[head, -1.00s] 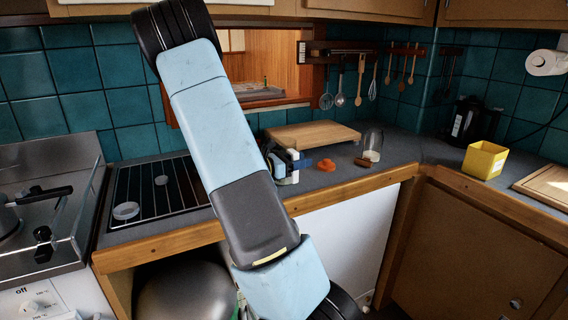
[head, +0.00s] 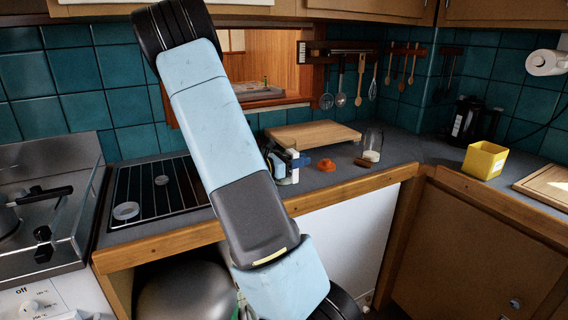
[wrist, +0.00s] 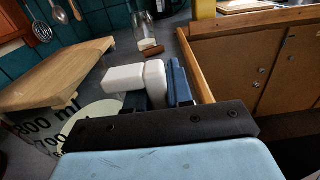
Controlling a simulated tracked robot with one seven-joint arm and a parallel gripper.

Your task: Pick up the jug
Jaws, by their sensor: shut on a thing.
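The jug is a clear measuring jug with dark "800 ml" and "700" markings. It shows at the left of the wrist view (wrist: 42,128), cut off by the frame edge and partly covered by my gripper's dark bar. Its white handle (wrist: 125,78) lies at my gripper (wrist: 157,88), whose blue fingers are shut on it. In the head view my gripper (head: 299,163) is at the counter near the cutting board, and my arm hides most of the jug. I cannot tell whether the jug touches the counter.
A wooden cutting board (head: 312,134) lies behind my gripper. An orange object (head: 327,165), a glass jar (head: 373,142) and a small brown block (head: 363,162) are to the right. A yellow box (head: 484,161) stands farther right. A black rack (head: 160,207) lies at left.

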